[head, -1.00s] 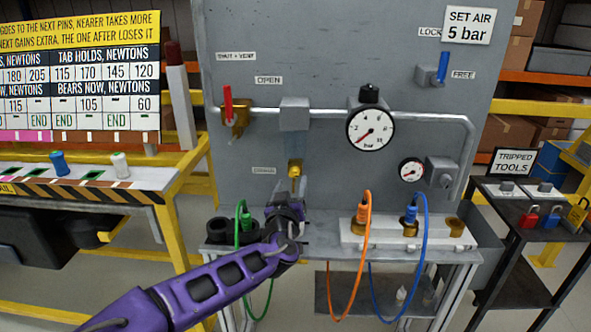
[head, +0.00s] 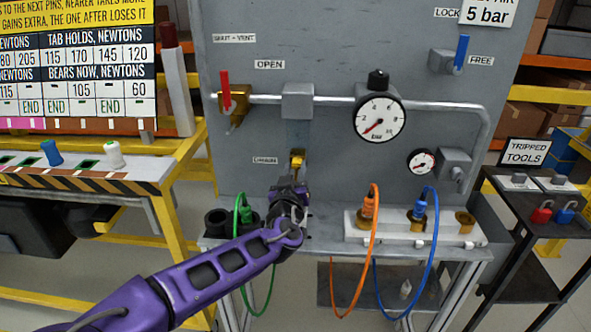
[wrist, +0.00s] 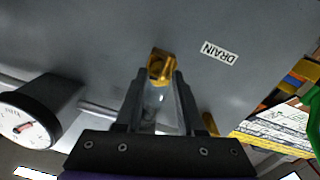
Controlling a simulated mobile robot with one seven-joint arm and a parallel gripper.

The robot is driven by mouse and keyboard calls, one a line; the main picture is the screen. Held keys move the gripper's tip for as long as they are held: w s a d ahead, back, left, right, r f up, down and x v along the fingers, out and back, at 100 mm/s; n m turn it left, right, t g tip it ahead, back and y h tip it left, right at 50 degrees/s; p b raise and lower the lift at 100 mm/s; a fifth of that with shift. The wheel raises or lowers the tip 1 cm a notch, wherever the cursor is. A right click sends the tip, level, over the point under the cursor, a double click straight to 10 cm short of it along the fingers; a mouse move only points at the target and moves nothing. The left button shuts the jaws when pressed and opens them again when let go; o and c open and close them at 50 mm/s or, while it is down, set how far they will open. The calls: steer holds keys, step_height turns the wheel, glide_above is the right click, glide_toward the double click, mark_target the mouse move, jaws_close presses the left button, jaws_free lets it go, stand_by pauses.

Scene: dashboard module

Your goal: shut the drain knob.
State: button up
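The yellow drain knob (head: 297,157) sits low on the grey panel, beneath the bowl under the grey block on the pipe. It also shows in the wrist view (wrist: 160,66), between and just beyond my fingertips, with the "DRAIN" label (wrist: 220,53) to its right. My gripper (head: 292,182) is just below the knob, pointing up at it. In the wrist view its two fingers (wrist: 160,80) are apart, one on each side of the knob. I cannot tell whether they touch it.
A red-handled valve (head: 226,92) is on the pipe at left. A large gauge (head: 380,119) and a small gauge (head: 422,161) are to the right. Green (head: 246,212), orange (head: 369,205) and blue (head: 420,207) hoses rise from the shelf below the panel, close to my arm.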

jaws_close()
steer(key=shift+n, duration=0.4)
steer(key=n, duration=0.3)
steer(key=shift+n, duration=0.4)
steer(key=n, duration=0.4)
steer(key=shift+n, duration=0.3)
steer(key=n, duration=0.4)
steer(key=shift+n+y, duration=0.3)
steer(key=shift+n+t, duration=0.3)
steer(key=shift+n, duration=2)
